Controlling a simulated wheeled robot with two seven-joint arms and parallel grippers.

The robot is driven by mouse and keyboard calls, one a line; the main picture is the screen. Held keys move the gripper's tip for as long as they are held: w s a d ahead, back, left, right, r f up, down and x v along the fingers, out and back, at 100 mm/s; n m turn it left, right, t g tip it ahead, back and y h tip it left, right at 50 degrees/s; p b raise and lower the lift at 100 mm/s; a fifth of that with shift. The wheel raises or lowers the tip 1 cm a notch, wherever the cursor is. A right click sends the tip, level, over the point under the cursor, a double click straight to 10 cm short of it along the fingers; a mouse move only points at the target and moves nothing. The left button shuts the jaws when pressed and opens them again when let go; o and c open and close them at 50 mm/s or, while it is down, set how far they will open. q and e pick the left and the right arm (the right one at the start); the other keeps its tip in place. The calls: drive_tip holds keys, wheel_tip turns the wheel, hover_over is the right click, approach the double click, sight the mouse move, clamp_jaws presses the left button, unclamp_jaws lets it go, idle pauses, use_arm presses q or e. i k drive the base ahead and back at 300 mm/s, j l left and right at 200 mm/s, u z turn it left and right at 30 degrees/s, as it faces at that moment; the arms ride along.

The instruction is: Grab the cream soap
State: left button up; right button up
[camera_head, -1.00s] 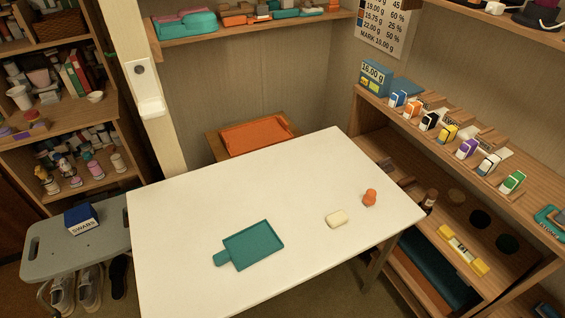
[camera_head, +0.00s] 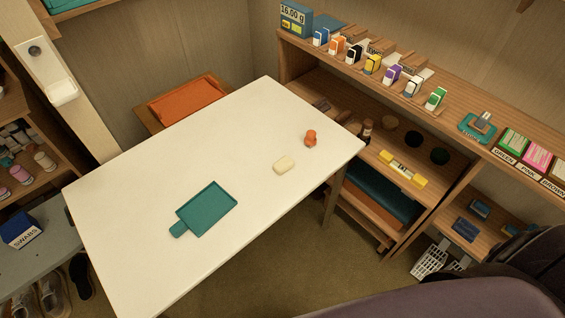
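The cream soap (camera_head: 284,166) is a small, pale, rounded block lying on the white table (camera_head: 140,190) near its right side. An orange peg-like object (camera_head: 310,138) stands just behind it to the right. A teal tray with a short handle (camera_head: 208,208) lies on the table to the left of the soap and nearer to me. Neither of my grippers shows in the head view.
A wooden shelf unit (camera_head: 455,125) with several small coloured boxes stands along the right wall. A purple-grey rounded shape (camera_head: 450,300) fills the lower right corner. A grey stool (camera_head: 40,262) with a blue swabs box (camera_head: 20,231) stands at left. Most of the tabletop is clear.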

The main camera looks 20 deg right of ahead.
sight(284, 164)
drive_tip(key=l+u, duration=0.35)
drive_tip(key=l, duration=0.4)
drive_tip(key=l+u, duration=0.3)
drive_tip(key=l, duration=0.45)
